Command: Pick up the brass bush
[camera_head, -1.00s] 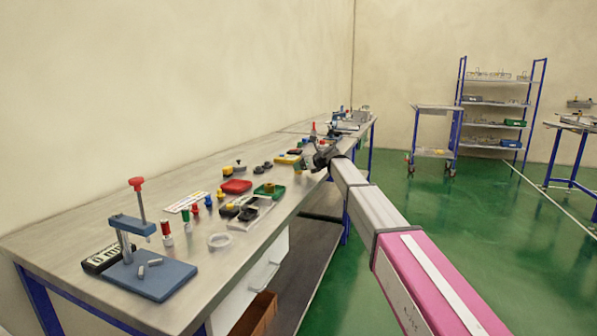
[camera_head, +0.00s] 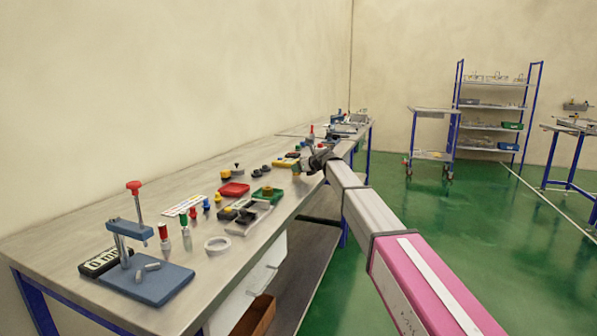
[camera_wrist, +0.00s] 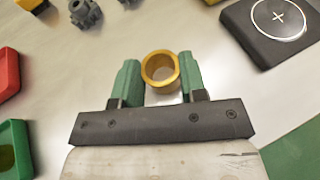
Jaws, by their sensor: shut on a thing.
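The brass bush (camera_wrist: 175,77) is a short gold-coloured ring, seen from above in the wrist view with its bore open towards the camera. My gripper (camera_wrist: 159,66) has one green finger on each side of it and is shut on it. Whether the bush touches the bench below is hard to tell. In the head view my gripper (camera_head: 306,165) is low over the far part of the bench near its right edge, and the bush is too small there to make out.
The wrist view shows a dark block (camera_wrist: 267,35) with a white circle and cross at right, grey gear-like parts (camera_wrist: 86,14) at upper left, and red (camera_wrist: 8,72) and green (camera_wrist: 15,150) trays at left. A blue press (camera_head: 148,277) stands on the near bench.

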